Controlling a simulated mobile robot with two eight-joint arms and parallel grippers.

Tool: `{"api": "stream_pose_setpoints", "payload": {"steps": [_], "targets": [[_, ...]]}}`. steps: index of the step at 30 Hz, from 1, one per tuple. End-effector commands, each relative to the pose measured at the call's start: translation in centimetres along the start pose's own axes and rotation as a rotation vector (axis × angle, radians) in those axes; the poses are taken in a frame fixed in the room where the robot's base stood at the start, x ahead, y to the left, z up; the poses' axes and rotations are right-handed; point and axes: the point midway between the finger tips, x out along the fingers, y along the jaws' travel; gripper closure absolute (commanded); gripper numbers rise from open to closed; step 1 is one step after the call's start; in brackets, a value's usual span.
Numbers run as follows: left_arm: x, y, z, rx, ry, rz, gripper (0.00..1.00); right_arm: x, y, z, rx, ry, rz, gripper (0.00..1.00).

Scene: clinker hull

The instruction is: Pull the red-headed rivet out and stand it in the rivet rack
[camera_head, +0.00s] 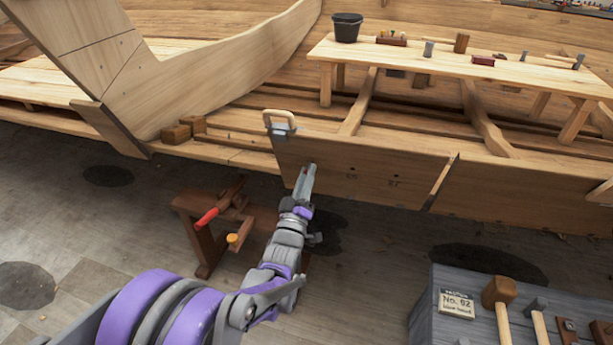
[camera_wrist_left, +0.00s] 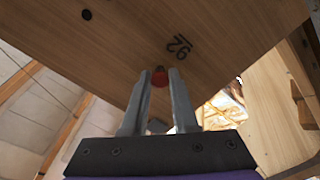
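The red-headed rivet (camera_wrist_left: 159,78) shows in the left wrist view at the plank (camera_wrist_left: 130,45), near the marking 92. My left gripper (camera_wrist_left: 160,75) has its two fingers apart, one on each side of the red head. Whether the fingers touch it is too small to tell. In the head view my left gripper (camera_head: 309,172) is at the lower left part of the hull plank (camera_head: 375,175), with a speck of red by its tips. A small reddish block with coloured tops (camera_head: 392,41) on the bench may be the rivet rack. My right gripper is out of view.
The bench (camera_head: 465,72) holds a black bucket (camera_head: 347,27), a mallet (camera_head: 461,43), a dark red block (camera_head: 484,61) and small tools. A clamp (camera_head: 279,123) grips the plank's upper left edge. A sawhorse (camera_head: 205,225) stands below; a grey chest (camera_head: 440,290) is lower right.

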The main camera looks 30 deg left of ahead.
Motion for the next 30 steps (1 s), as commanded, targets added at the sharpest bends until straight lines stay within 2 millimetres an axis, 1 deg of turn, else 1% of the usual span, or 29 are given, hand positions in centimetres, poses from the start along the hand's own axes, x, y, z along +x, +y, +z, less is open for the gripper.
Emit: {"api": "stream_pose_setpoints", "payload": {"steps": [1,2,19,30], "targets": [[0.0,0.0,0.0,0.000,0.000,0.000,0.97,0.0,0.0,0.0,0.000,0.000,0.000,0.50],[0.0,0.0,0.0,0.000,0.000,0.000,1.00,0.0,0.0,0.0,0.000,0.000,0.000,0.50],[-0.1,0.0,0.0,0.000,0.000,0.000,1.00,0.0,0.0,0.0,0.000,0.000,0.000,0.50],[-1.4,0.0,0.0,0.000,0.000,0.000,1.00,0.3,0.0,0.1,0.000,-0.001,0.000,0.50]]}}
